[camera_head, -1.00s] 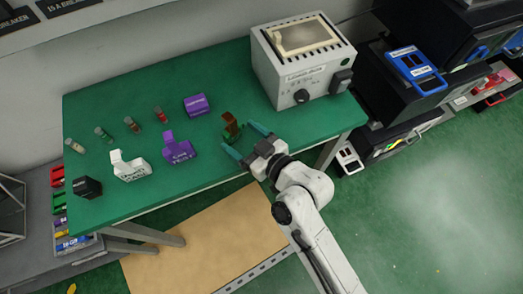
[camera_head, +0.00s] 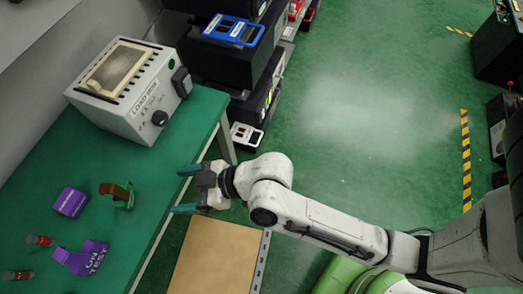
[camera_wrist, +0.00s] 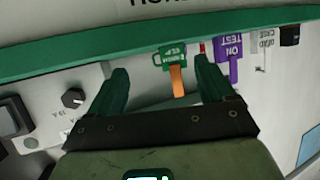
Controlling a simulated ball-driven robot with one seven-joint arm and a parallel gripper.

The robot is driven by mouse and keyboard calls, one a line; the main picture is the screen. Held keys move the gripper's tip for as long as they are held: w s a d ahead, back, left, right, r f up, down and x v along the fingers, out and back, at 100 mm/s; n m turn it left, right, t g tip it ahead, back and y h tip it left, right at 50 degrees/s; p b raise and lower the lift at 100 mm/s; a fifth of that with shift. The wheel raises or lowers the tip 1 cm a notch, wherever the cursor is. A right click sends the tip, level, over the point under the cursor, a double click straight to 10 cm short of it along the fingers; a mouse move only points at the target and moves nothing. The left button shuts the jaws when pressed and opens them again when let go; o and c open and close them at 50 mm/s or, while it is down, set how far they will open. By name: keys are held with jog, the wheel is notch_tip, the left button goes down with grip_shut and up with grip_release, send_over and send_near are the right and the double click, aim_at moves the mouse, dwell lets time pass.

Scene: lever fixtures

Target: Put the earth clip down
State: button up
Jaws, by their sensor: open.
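The earth clip, a small green piece with a brown-orange upright part (camera_head: 118,194), stands on the green table near its front edge. It shows in the wrist view as a green tag with an orange tab (camera_wrist: 175,68), beyond the space between the fingers. My gripper (camera_head: 186,189) is open and empty at the table's front edge, to the right of the clip with a clear gap. In the wrist view its two green fingers (camera_wrist: 162,72) are spread wide, with nothing between them.
A purple "ON TEST" tag (camera_head: 83,258) and a purple block (camera_head: 70,201) stand close to the clip. A grey load box (camera_head: 133,90) with a knob fills the table's far end. Black equipment with a blue-framed panel (camera_head: 234,31) stands beyond. The green floor to the right is open.

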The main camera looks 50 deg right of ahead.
jog(key=s+d+f+m+g+h, duration=0.3)
jog(key=s+d+m+g+h, duration=0.1)
jog(key=s+d, duration=0.5)
jog(key=s+d+f+m+g+h, duration=0.3)
jog(key=s+d, duration=0.5)
jog(key=d, duration=0.3)
jog(key=f+g+h, duration=0.1)
jog(key=g, duration=0.1)
jog(key=shift+s+f+m+g, duration=0.25)
jog(key=shift+s+m+g, duration=0.05)
jog(key=shift+s+m, duration=0.1)
